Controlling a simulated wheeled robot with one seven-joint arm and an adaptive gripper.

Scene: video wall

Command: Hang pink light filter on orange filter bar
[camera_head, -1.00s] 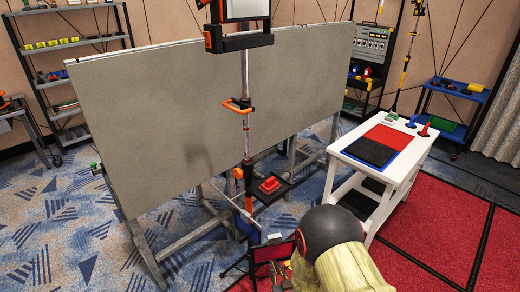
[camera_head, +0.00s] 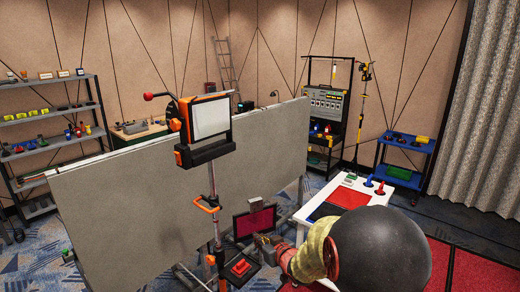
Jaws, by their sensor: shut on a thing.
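The pink light filter (camera_head: 255,221) is a dark square frame with a magenta pane, held upright in front of the grey panel, right of the light stand. My gripper (camera_head: 266,241) is at its lower right edge and looks shut on it; the fingertips are small and partly hidden. The light stand carries a lamp head with a white face and orange frame (camera_head: 184,122). A black bar with orange ends (camera_head: 206,151) sits under the lamp face, and an orange clamp handle (camera_head: 207,205) is lower on the pole. I cannot tell which is the orange filter bar. The filter is apart from and below the lamp.
The large grey panel (camera_head: 120,205) stands behind the light stand. A red item (camera_head: 240,267) sits on a small tray low on the stand. My arm covers the lower right.

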